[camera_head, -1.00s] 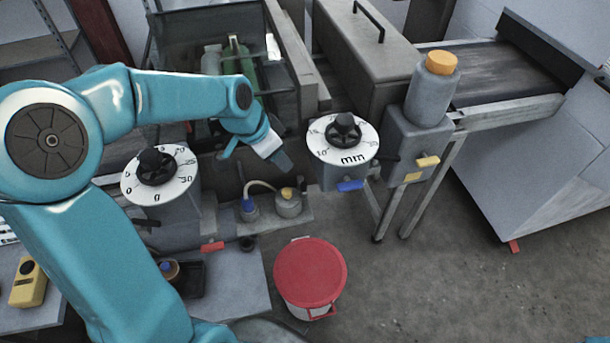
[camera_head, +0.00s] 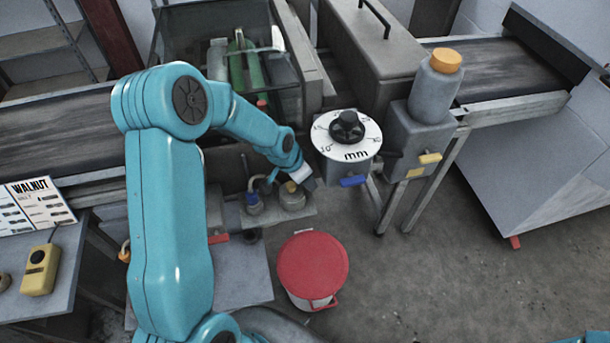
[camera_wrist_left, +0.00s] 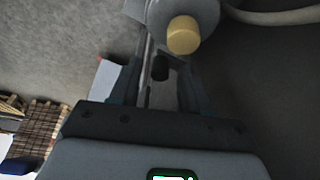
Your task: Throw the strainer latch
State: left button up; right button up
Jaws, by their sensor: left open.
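The strainer appears to be the grey pot (camera_head: 291,199) with a yellow cap, on a low shelf with a hose running to it. In the left wrist view, its round grey body (camera_wrist_left: 207,10) and yellow knob (camera_wrist_left: 183,36) are at the top. A short black stub (camera_wrist_left: 160,68), possibly the latch handle, lies just below the knob. My left gripper (camera_head: 308,182) is beside the pot's right side. Its open fingers (camera_wrist_left: 163,82) stand either side of the black stub in the wrist view; contact is unclear. The stub is hidden in the head view. My right gripper is out of view.
A blue-topped fitting (camera_head: 253,203) stands left of the pot. A red-lidded bucket (camera_head: 312,266) is on the floor in front. Open floor lies to the right.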

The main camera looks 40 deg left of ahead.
pick_arm(q)
jog(key=shift+w, duration=0.1)
grip_shut()
jog(key=shift+a+m+p, duration=0.1)
jog(key=shift+m+p, duration=0.2)
jog(key=shift+p, duration=0.05)
jog(key=m+b, duration=0.1)
jog(key=b, duration=0.2)
jog(key=m+h+b, duration=0.1)
jog(key=b, duration=0.1)
jog(key=shift+s+a+f+m+g+b, duration=0.25)
jog(key=shift+s+a+m+g+b, duration=0.05)
jog(key=shift+s+a+b, duration=0.1)
jog(key=shift+r, duration=0.1)
jog(key=shift+a+r+m, duration=0.1)
jog(key=shift+r+m, duration=0.05)
jog(key=shift+m, duration=0.15)
